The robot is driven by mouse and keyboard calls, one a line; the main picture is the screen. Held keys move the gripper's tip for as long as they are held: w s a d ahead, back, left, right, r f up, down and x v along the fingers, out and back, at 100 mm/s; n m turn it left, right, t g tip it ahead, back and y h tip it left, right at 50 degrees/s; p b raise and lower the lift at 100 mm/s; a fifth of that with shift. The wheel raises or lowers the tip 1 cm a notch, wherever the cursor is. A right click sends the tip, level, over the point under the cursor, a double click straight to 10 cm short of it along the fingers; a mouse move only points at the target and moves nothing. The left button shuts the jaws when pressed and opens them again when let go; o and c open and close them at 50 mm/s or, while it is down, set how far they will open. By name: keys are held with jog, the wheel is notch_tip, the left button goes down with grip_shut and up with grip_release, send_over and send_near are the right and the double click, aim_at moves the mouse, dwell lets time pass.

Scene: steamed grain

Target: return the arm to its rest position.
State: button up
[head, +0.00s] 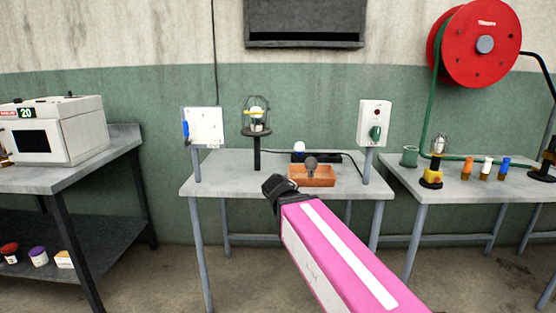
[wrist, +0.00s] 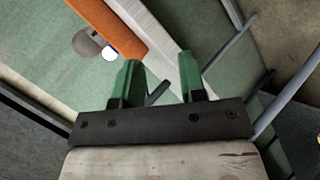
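My arm shows in the head view as a pink link with a white stripe (head: 345,255) and a dark joint (head: 280,190). It reaches up from the lower right to the front edge of the middle table (head: 225,180). In the wrist view my gripper (wrist: 160,68) has two green fingers standing apart with nothing held between them. The fingers do not show clearly in the head view. An orange-brown tray (head: 318,181) with a dark grey round thing (head: 310,163) at it lies just beyond the arm's end. The tray also shows past the fingers in the wrist view (wrist: 108,28).
The middle table also bears a caged lamp on a stand (head: 256,128), a white board (head: 203,127) and a switch box (head: 375,123). A white oven-like box (head: 55,130) stands on the left bench. A red hose reel (head: 480,44) hangs above the right table (head: 450,190).

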jog(key=s+d+f+m+g+y, duration=0.1)
jog(key=s+d+f+m+g, duration=0.2)
jog(key=d+f, duration=0.2)
jog(key=s+d+f+m+g+y, duration=0.1)
jog(key=s+d+f+m+g, duration=0.2)
jog(key=f, duration=0.9)
jog(key=s+d+f+m+g+y, duration=0.1)
jog(key=s+d+f+m+g, duration=0.2)
jog(key=f, duration=0.6)
jog(key=s+d+g, duration=0.1)
jog(key=s+d, duration=0.1)
jog(key=d, duration=0.1)
jog(key=shift+s+d+f+m+y, duration=0.2)
jog(key=shift+s+d+m+y, duration=0.1)
jog(key=shift+d+y, duration=0.1)
